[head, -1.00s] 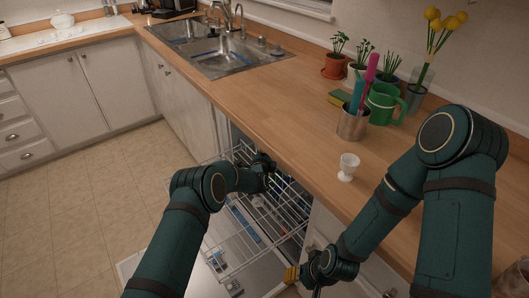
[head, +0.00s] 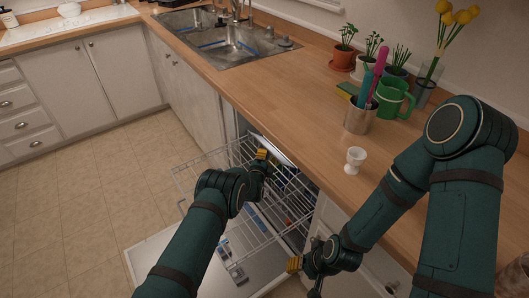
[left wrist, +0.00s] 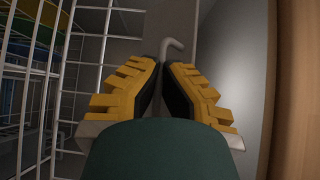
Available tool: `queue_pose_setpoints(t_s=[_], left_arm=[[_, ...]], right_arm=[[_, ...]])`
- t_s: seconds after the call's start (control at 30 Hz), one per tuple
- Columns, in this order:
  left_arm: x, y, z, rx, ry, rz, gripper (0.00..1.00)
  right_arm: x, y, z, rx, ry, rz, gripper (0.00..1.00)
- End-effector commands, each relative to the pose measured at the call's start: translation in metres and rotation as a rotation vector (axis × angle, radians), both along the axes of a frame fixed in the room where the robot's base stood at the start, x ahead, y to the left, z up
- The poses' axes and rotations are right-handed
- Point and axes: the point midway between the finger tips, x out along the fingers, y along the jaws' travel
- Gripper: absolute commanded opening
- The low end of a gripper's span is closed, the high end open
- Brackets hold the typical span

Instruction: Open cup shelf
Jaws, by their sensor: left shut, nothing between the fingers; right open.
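The dishwasher stands open under the counter, with its door (head: 150,262) folded down. The white wire cup shelf (head: 205,163) sticks out of the opening over the door. My left gripper (head: 262,154) is at the opening, by the rack's inner part; its yellow fingers are shut with nothing between them. In the left wrist view the fingers (left wrist: 160,65) close together beside the rack's wires (left wrist: 50,90), with a grey bent hook (left wrist: 172,46) just beyond the tips. My right gripper (head: 294,264) is open and empty, low in front of the cabinet right of the dishwasher.
The wooden counter (head: 285,95) runs above the dishwasher. On it are a white egg cup (head: 355,160), a metal utensil holder (head: 359,118), a green mug (head: 394,98) and potted plants. The tiled floor (head: 80,215) to the left is free.

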Motion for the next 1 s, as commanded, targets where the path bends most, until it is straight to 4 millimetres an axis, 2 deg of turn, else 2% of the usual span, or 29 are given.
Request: queue_pose_setpoints(t_s=[0.1,0.2,0.43,1.0], left_arm=[[-0.003,0.005,-0.015,-0.051,-0.037,0.003,0.00],[-0.003,0.005,-0.020,-0.119,-0.087,0.002,0.00],[-0.005,0.007,-0.034,-0.160,-0.113,0.002,0.00],[-0.005,0.006,-0.047,-0.316,-0.229,0.001,0.00]], right_arm=[[0.002,0.000,-0.010,0.000,-0.004,-0.001,0.47],[0.002,0.000,-0.013,-0.001,-0.006,-0.001,0.47],[0.003,0.000,-0.013,-0.001,-0.007,-0.002,0.47],[0.003,0.000,-0.013,-0.001,-0.007,-0.002,0.47]])
